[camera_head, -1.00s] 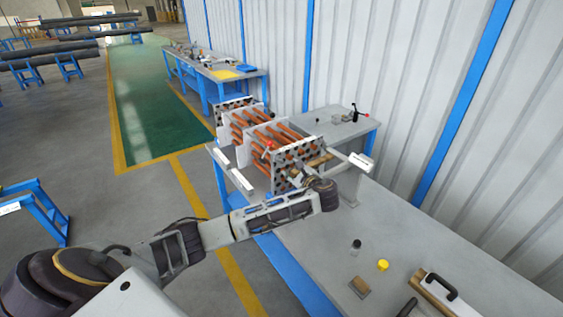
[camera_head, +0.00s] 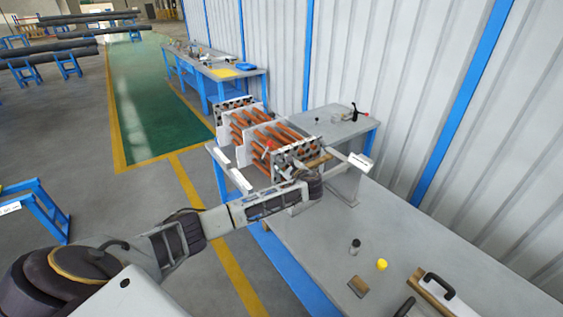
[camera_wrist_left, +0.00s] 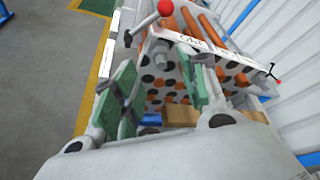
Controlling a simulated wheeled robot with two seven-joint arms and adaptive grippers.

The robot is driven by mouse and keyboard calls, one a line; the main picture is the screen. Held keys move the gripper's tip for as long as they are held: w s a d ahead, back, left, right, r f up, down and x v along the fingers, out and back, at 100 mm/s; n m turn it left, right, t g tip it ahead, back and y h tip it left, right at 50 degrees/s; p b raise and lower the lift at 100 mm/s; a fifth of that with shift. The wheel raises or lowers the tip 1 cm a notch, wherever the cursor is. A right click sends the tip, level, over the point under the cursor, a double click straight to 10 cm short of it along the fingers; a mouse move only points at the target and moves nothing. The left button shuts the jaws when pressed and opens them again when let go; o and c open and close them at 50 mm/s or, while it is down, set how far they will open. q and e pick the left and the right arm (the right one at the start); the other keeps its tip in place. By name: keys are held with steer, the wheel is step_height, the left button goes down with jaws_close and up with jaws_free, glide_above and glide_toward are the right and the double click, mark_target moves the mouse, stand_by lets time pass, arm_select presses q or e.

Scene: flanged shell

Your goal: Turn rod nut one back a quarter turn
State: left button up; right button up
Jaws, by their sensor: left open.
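The flanged shell's tube bundle stands at the far end of the near bench, with a perforated end plate (camera_head: 297,150) and orange tubes (camera_head: 252,132). The plate also shows in the left wrist view (camera_wrist_left: 165,82), with dark and orange holes. My left gripper (camera_head: 290,170) is right by the plate's face; my own wrist hides part of it. In the left wrist view its green-padded fingers (camera_wrist_left: 158,88) are apart. My right gripper is not in view.
A red ball-ended lever (camera_wrist_left: 165,9) rises beside the bundle. A wooden block (camera_wrist_left: 180,116) lies low near the fingers. A yellow cap (camera_head: 382,264), a dark-topped cylinder (camera_head: 356,246) and a handled wooden tool (camera_head: 436,290) lie on the near bench. The bench's middle is clear.

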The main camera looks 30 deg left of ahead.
mark_target(280, 160)
arm_select(q)
steer(key=shift+p+x, duration=0.35)
steer(key=shift+x, duration=2.4)
jaws_close()
